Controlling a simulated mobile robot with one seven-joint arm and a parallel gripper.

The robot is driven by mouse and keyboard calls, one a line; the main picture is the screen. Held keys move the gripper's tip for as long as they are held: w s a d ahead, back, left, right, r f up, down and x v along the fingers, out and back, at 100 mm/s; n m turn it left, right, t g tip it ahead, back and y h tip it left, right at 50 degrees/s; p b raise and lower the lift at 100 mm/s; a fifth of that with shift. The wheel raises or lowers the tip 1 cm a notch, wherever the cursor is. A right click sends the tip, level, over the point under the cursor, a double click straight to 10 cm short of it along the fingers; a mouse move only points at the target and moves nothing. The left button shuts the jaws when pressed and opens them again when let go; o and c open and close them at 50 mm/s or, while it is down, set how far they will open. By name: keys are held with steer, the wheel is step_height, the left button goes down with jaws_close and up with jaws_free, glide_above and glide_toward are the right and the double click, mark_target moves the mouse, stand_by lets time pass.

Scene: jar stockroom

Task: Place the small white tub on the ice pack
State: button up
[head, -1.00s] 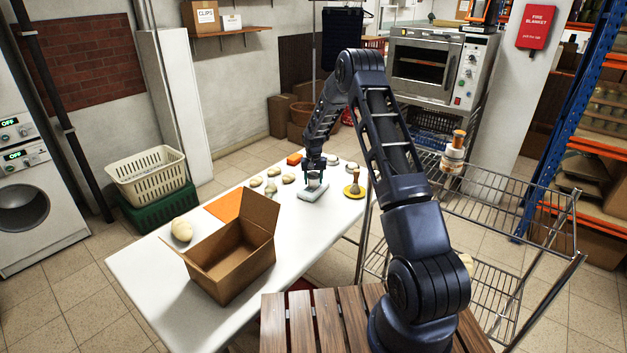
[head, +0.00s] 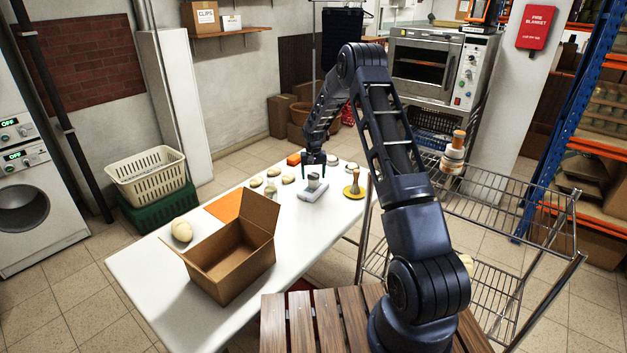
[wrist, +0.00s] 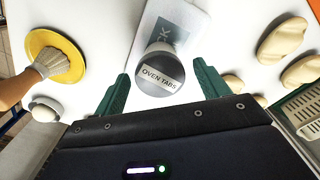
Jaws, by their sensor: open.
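The small tub (head: 314,181) stands upright on the pale ice pack (head: 312,195) on the white table. In the wrist view the tub (wrist: 160,76) shows a grey top with an "OVEN TABS" label and a pale side. The ice pack (wrist: 184,22) lies under it, with a dark printed panel partly hidden by the tub. My gripper (head: 313,160) is open and empty, just above the tub. In the wrist view its green fingers are on either side of the tub, with gaps between them and it.
A yellow dish with a brush (head: 354,188) is right of the ice pack. Several bread-like pieces (head: 271,188) lie to the left. An open cardboard box (head: 230,265) and an orange mat (head: 226,205) occupy the near table. A wire rack (head: 500,195) stands at right.

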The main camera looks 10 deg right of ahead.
step_height(320, 180, up, 9)
steer(key=shift+f, duration=0.1)
step_height(320, 180, up, 15)
steer(key=t, duration=0.1)
glide_above(314, 175)
steer(key=s+d, duration=0.4)
steer(key=s, duration=0.5)
steer(key=s+d+r+t, duration=0.1)
steer(key=s+d+r, duration=0.3)
steer(key=s+r, duration=0.85)
steer(key=s+d+t, duration=0.1)
steer(key=s+d, duration=0.2)
steer(key=s, duration=1.3)
steer(key=s+d+r+t, duration=0.1)
steer(key=s+d, duration=0.2)
steer(key=s, duration=1.4)
steer(key=shift+r+t, duration=0.25)
steer(key=shift+t, duration=0.05)
